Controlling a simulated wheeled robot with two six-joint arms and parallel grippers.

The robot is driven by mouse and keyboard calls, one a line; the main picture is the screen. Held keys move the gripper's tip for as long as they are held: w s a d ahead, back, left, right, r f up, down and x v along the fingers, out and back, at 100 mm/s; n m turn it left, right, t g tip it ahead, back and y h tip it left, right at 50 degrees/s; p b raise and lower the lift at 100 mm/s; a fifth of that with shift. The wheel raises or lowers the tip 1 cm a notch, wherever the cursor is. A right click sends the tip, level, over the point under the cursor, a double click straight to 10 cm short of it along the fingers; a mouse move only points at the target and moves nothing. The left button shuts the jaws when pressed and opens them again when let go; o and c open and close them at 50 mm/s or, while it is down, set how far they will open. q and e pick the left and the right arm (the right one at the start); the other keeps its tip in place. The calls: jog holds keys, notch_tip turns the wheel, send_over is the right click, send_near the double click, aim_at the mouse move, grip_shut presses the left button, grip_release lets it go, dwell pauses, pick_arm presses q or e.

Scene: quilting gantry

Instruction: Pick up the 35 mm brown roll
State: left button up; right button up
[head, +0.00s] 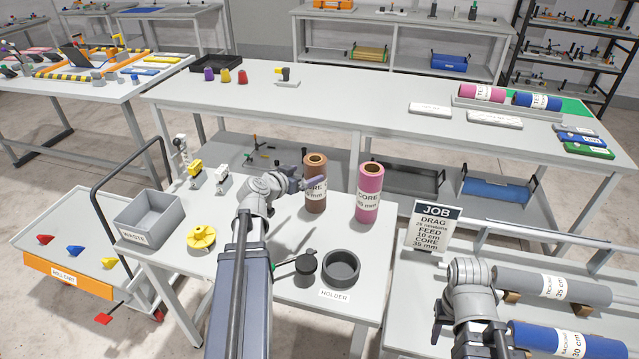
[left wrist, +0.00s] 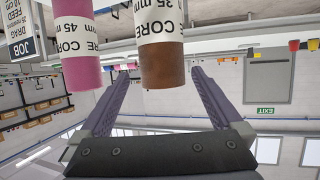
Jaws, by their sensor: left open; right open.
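The brown roll (head: 316,172) stands upright on the near table, with a white label. In the left wrist view the brown roll (left wrist: 162,64) shows a label reading CORE 35 mm. My left gripper (head: 312,183) is open beside the brown roll. My right gripper (head: 446,318) is open and empty at the lower right, away from the roll.
A pink 45 mm roll (head: 369,190) stands close to the right of the brown one. A dark round holder (head: 341,268), a black knob (head: 304,264), a yellow spool (head: 201,239) and a grey waste bin (head: 149,214) share the near table. A JOB sign (head: 436,226) stands at right.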

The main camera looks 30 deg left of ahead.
pick_arm(q)
jog(key=shift+b+x, duration=0.35)
jog(key=shift+x, duration=0.75)
jog(key=shift+b+x, duration=0.8)
jog(key=shift+x, duration=1.95)
jog(key=shift+a+r, duration=0.1)
jog(key=shift+r, duration=0.15)
jog(key=shift+c, duration=0.6)
grip_shut()
